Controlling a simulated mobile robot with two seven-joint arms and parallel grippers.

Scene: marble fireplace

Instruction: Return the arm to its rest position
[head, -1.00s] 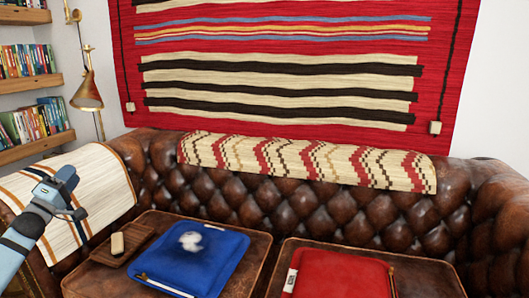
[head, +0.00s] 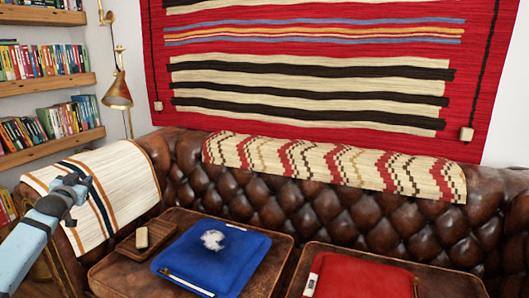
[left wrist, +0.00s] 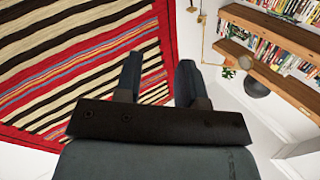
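My left gripper (head: 76,189) is in the head view at the left, in front of the striped throw on the sofa's arm. Its blue arm comes in from the lower left edge. In the left wrist view, the two dark fingers of my left gripper (left wrist: 158,75) stand apart with nothing between them. Past them are the wall rug and the shelves. My right gripper and arm are in neither view.
A brown tufted leather sofa (head: 320,215) spans the view. On it lie a blue cushion (head: 230,265) with a white tuft, a red cushion (head: 355,278) and a small wooden tray (head: 128,248). Bookshelves (head: 45,88) and a brass lamp (head: 118,93) stand at left.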

